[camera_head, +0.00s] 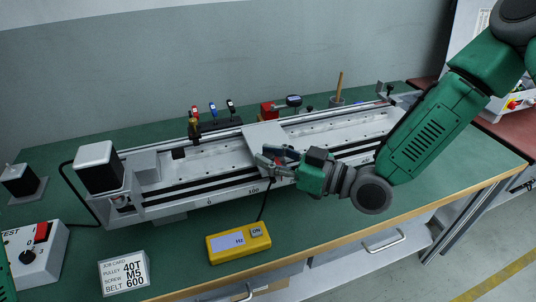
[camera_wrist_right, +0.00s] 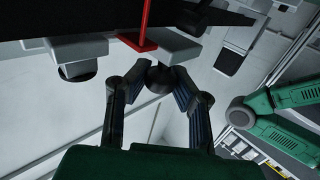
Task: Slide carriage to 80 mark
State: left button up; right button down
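The carriage (camera_head: 265,137) is a pale plate across the long white gantry rail (camera_head: 345,128), near the rail's middle. The scale runs along the rail's front face, with "100" (camera_head: 253,190) readable just below and left of my right gripper. My right gripper (camera_head: 274,161) is at the carriage's front edge. In the right wrist view its fingers (camera_wrist_right: 158,82) come in on either side of a dark round knob (camera_wrist_right: 158,75) below a pale block. A red pointer (camera_wrist_right: 140,38) is beside that block. Whether the fingers press on the knob is unclear. My left gripper is not in view.
A yellow Hz box (camera_head: 238,242) and a job card (camera_head: 124,273) stand in front of the rail. A grey test box (camera_head: 38,252) is at the left. Small coloured tools (camera_head: 213,110) stand behind the rail. The bench (camera_head: 340,222) is clear at front right.

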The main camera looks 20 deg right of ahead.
jog(key=a+b, duration=0.1)
jog(key=a, duration=0.7)
jog(key=shift+s+a, duration=0.1)
jog(key=shift+a, duration=0.3)
jog(key=c, duration=1.3)
grip_release()
jog(key=shift+d, duration=0.2)
jog(key=shift+d, duration=0.1)
jog(key=v, duration=1.2)
